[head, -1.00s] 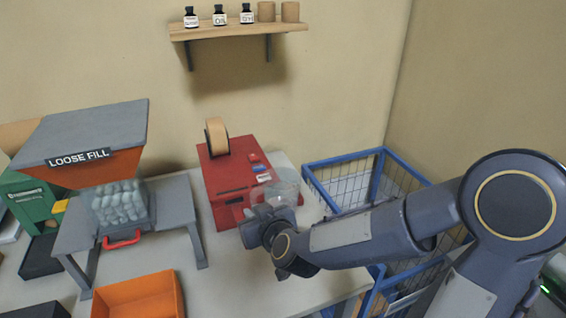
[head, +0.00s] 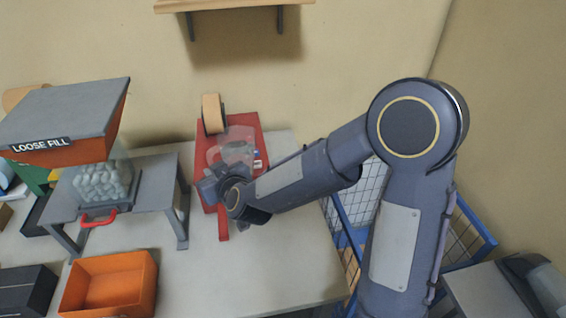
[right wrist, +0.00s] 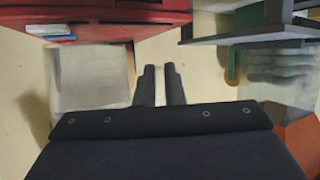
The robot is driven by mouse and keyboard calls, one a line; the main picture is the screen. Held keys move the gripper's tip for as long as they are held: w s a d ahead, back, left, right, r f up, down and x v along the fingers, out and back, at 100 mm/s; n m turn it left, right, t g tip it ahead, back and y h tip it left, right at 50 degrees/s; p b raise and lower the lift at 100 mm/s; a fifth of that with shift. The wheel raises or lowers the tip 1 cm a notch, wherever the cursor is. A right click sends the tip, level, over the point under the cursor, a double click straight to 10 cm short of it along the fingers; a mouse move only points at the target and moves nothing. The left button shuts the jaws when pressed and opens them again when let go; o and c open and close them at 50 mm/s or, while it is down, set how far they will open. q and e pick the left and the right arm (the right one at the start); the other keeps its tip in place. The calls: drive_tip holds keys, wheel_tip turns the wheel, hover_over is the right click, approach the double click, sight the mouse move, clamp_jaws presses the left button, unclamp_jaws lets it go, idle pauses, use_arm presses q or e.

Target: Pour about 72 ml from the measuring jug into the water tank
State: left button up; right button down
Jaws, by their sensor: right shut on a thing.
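A clear measuring jug (head: 236,152) is raised in front of the red tape machine (head: 212,130), overlapping its front part in the head view. My right gripper (head: 218,182) is shut on the jug, at its near side. In the right wrist view the fingers (right wrist: 159,85) are close together, and a pale translucent body (right wrist: 90,78), apparently the jug, shows to their left. The water level and the jug's marks are too faint to read. I cannot pick out the water tank clearly; the jug and gripper cover part of the machine. My left gripper is out of view.
A grey stand with a clear bin of loose fill (head: 100,185) and a red handle is left of the machine. An orange tray (head: 110,285) and a black tray (head: 25,290) lie in front. A blue wire cage (head: 350,225) stands right. The table's front middle is clear.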

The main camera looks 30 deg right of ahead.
sight(227, 155)
drive_tip(key=d+r+m+y+b, duration=0.1)
drive_tip(key=b, duration=0.1)
drive_tip(key=d+r+m+y+b, duration=0.1)
drive_tip(key=r+b, duration=0.1)
drive_tip(key=d+r+m+b, duration=0.1)
drive_tip(key=b, duration=0.1)
drive_tip(key=shift+w+r+m+g+y, duration=0.2)
drive_tip(key=shift+w+m+g+y, duration=0.1)
drive_tip(key=shift+w+m+y, duration=0.1)
drive_tip(key=shift+w+d+r+m+y+b, duration=0.15)
drive_tip(key=shift+d+r+m+y+b, duration=0.4)
drive_tip(key=shift+b, duration=0.45)
drive_tip(key=shift+d+r, duration=0.1)
drive_tip(key=shift+r, duration=0.05)
drive_tip(key=shift+w+d+r+m+y+b, duration=0.1)
drive_tip(key=shift+d+r+m+y+b, duration=0.15)
drive_tip(key=shift+d+m+b, duration=0.45)
drive_tip(key=shift+r+m+y+b, duration=0.35)
drive_tip(key=shift+m+y+b, duration=0.1)
drive_tip(key=shift+y+b, duration=0.25)
idle(1.2)
